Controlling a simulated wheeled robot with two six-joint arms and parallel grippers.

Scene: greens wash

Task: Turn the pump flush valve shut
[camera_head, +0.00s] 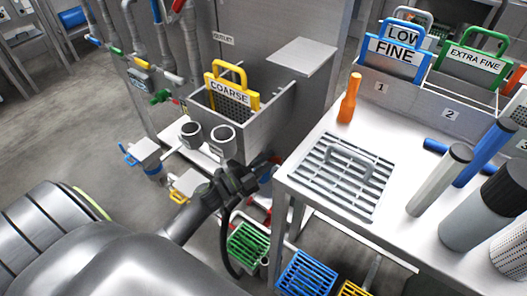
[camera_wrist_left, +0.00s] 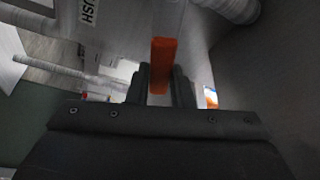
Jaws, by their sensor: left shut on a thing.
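My left gripper (camera_head: 238,180) reaches in from the left, low beside the front corner of the white table. In the left wrist view its two dark fingers (camera_wrist_left: 160,88) are closed on an orange-red valve handle (camera_wrist_left: 162,62), which points down between them. A label ending in "USH" (camera_wrist_left: 88,12) shows at the upper left of that view, near pale pipes. In the head view the gripper and the table corner mostly hide the valve. How far the valve is turned cannot be told. My right gripper is not in view.
The white table (camera_head: 300,182) with a grey grate (camera_head: 345,172) stands just right of the gripper. A tank holding the yellow "COARSE" screen (camera_head: 232,85) is behind. Open floor (camera_head: 60,130) lies at the left.

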